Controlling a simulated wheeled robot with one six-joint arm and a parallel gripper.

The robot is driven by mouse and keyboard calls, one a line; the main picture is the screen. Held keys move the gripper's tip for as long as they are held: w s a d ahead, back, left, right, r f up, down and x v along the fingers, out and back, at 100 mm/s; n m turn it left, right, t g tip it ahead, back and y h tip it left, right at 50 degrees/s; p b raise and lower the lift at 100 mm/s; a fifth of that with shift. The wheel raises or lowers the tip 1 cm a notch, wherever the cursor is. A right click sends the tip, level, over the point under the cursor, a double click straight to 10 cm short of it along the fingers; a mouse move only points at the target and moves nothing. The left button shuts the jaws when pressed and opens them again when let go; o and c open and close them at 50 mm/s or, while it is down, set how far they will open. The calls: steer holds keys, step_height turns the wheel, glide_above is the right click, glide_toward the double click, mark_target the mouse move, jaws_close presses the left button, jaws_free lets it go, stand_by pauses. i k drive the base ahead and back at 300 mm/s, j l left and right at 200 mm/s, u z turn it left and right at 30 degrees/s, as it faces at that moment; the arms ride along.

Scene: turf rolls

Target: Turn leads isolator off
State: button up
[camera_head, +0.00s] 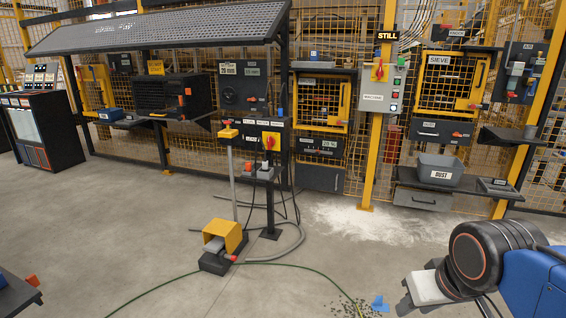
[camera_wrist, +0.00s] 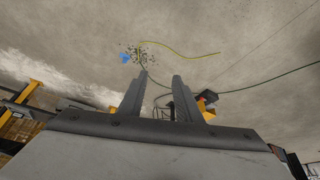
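No label reading "leads isolator" is legible. A red rotary switch on a yellow plate (camera_head: 270,141) is mounted on a black stand in the middle of the head view. Another red-and-yellow rotary switch (camera_head: 379,70) is on the grey control box (camera_head: 382,88) on the yellow post marked STILL. I cannot tell which one is the leads isolator, nor read either handle's setting surely. My gripper (camera_wrist: 159,77) shows two fingers apart with nothing between them, above the floor. My arm is at the lower right of the head view, well away from both switches.
A yellow foot pedal (camera_head: 223,237) stands on the floor before the black stand, with grey hoses around it. A green cable (camera_head: 290,265) crosses the floor. A grey DUST bin (camera_head: 440,170) sits on a shelf at right. White powder (camera_head: 365,222) lies below. Open floor is at left.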

mark_target(271, 142)
steer(key=i+j+u, duration=0.1)
steer(key=i+u, duration=0.15)
steer(key=i, duration=0.65)
